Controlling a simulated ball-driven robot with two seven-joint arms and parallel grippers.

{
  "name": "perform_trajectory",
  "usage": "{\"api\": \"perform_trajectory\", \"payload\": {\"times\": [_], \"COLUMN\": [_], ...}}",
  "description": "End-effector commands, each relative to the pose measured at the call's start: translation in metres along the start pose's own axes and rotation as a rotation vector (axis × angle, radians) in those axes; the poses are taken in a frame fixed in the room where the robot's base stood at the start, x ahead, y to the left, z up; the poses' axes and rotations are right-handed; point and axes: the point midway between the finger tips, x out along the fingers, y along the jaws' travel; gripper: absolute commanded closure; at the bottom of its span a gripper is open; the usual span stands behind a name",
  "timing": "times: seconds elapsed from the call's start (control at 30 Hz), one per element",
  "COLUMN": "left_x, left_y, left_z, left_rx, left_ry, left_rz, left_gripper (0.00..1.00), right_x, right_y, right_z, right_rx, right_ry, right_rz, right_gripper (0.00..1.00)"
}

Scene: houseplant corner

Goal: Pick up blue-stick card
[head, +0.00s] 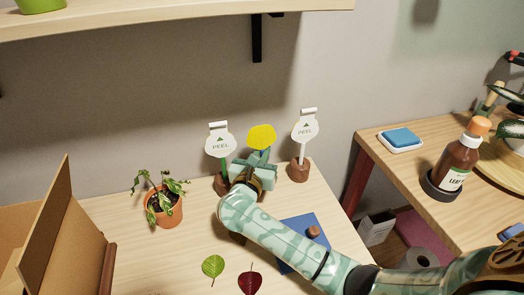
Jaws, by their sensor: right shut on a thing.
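A yellow card (261,137) stands upright at the back of the table, between two white cards marked PEEL. My right gripper (259,160) is shut just below the yellow card's head, on its stick. The gripper hides that stick, so its colour and foot do not show. The left white card (220,140) has a green stick in a brown round base (221,184). The right white card (304,127) has a white stick in a brown round base (298,171). My left gripper is out of view.
A potted plant (164,211) stands left of the cards. A blue mat (297,228), a green leaf (213,266) and a dark red leaf (250,281) lie in front. A cardboard panel (50,225) stands at left. A shelf (170,17) hangs above.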

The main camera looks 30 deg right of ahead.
Motion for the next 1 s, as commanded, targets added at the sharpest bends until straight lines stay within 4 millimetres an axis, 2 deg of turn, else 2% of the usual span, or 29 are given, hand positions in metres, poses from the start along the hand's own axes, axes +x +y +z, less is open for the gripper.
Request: {"api": "perform_trajectory", "payload": {"times": [0.07, 0.17, 0.4, 0.6, 0.7, 1.0], "left_x": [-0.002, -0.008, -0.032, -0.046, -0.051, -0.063], "left_y": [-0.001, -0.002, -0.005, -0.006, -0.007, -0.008], "left_z": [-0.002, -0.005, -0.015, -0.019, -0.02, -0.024], "left_rx": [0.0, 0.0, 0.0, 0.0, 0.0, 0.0], "left_ry": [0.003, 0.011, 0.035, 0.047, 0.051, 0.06], "left_rz": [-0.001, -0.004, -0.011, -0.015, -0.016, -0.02], "left_gripper": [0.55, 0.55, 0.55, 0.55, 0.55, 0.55], "right_x": [0.0, -0.001, -0.001, -0.001, -0.001, -0.001], "right_y": [-0.001, -0.001, -0.004, -0.007, -0.007, -0.009], "right_z": [0.004, 0.022, 0.094, 0.147, 0.164, 0.193], "right_rx": [0.001, 0.004, 0.01, 0.007, 0.005, 0.002], "right_ry": [0.003, 0.001, -0.002, -0.001, 0.0, 0.0], "right_rz": [-0.001, 0.0, 0.0, -0.001, 0.001, 0.001], "right_gripper": [1.0, 1.0, 1.0, 1.0, 1.0, 1.0]}}
